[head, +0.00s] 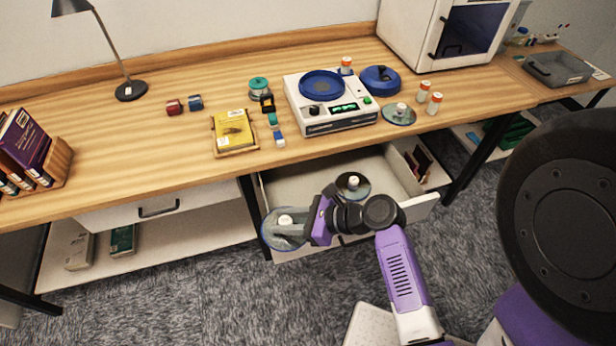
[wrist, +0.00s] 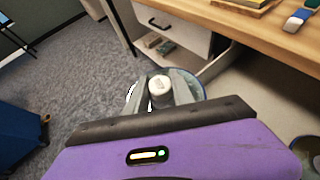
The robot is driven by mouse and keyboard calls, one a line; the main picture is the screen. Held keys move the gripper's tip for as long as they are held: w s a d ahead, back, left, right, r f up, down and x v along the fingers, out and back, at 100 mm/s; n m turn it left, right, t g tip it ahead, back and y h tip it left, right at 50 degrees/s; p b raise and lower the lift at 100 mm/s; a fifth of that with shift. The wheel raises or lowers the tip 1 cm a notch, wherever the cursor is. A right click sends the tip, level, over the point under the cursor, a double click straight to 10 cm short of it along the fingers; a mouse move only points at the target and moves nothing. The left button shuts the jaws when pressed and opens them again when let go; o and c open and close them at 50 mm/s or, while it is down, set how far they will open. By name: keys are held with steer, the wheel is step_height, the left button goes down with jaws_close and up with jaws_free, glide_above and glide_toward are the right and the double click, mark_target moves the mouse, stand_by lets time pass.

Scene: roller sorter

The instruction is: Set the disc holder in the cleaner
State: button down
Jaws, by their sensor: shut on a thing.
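My gripper (head: 297,224) is shut on the white knob of a disc holder (head: 273,237), a clear greenish disc. It holds the disc in front of the open drawer, below the desk top. In the wrist view the knob of this disc holder (wrist: 161,86) sits between the two grey fingers (wrist: 163,92), and much of the disc is hidden behind them. The cleaner (head: 343,118) is a white box on the desk with a round blue basin (head: 322,84) and a lit green display. Its blue round lid (head: 380,79) lies to the right on the desk.
Another disc with a white knob (head: 398,115) lies right of the cleaner; one more (head: 352,185) lies in the open drawer (head: 296,184). Orange-capped bottles (head: 434,104), a yellow book on a tray (head: 235,134) and small coloured items surround the cleaner. A white cabinet (head: 408,28) stands behind right.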

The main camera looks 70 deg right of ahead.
steer(key=w+a+f+m+h, duration=0.1)
steer(key=w+a+f, duration=0.1)
steer(key=w+a, duration=0.3)
steer(key=w+a+f+h, duration=0.1)
steer(key=w+a, duration=0.4)
steer(key=a, duration=0.5)
steer(key=shift+f+m, duration=0.4)
steer(key=shift+f, duration=0.05)
steer(key=shift+a, duration=0.1)
